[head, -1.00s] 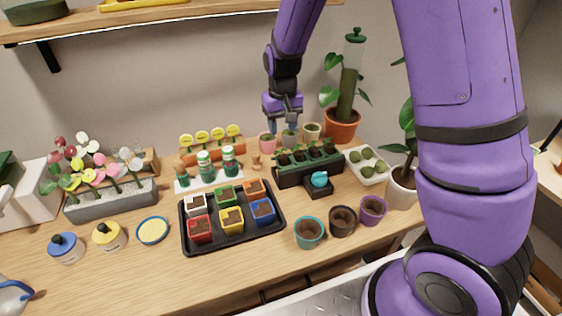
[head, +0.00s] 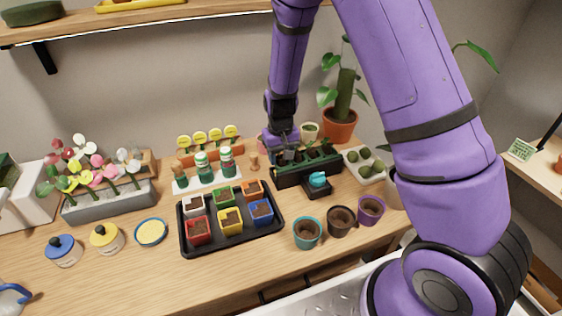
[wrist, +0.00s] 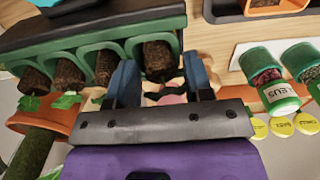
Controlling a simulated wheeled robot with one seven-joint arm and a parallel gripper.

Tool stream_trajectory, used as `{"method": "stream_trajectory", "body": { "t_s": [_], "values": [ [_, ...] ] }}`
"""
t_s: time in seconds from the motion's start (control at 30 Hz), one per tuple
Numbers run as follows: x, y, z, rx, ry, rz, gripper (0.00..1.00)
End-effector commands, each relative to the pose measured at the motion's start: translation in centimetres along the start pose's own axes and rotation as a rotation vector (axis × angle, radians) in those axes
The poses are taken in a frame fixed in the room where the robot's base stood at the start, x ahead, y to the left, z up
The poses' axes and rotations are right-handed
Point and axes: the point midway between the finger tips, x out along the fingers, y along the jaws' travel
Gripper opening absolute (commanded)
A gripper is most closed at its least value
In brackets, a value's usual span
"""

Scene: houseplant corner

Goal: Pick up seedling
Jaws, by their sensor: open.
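The dark seedling tray (head: 308,175) stands at the back of the bench, with several small seedlings in its back row. In the wrist view, its green cells (wrist: 125,48) hold brown soil plugs. My gripper (head: 285,153) is pointed down over the tray's left end. In the wrist view, my gripper (wrist: 160,72) is open, its two blue fingers on either side of the end cell's seedling plug (wrist: 158,60). Nothing is visibly held. The leaves of that seedling are mostly hidden by the gripper, and I cannot tell whether a finger touches it.
A black tray (head: 188,238) of coloured pots sits front left. Teal (head: 306,233), brown (head: 340,221) and purple (head: 371,210) pots stand in front right. A terracotta pot (head: 339,125) stands behind right. Green-and-white bottles (head: 201,163) stand left of the seedling tray.

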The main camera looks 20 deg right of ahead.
Motion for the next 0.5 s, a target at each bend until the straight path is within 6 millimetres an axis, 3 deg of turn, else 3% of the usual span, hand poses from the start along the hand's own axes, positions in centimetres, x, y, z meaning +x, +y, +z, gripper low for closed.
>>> {"method": "stream_trajectory", "body": {
  "t_s": [0.23,0.37,0.5],
  "values": [
    [0.11,0.00,0.00,0.001,0.000,0.000,0.45],
    [0.09,0.01,0.00,0.001,0.000,0.000,0.15],
    [0.09,0.01,0.00,0.001,0.000,0.000,0.11]
  ]
}}
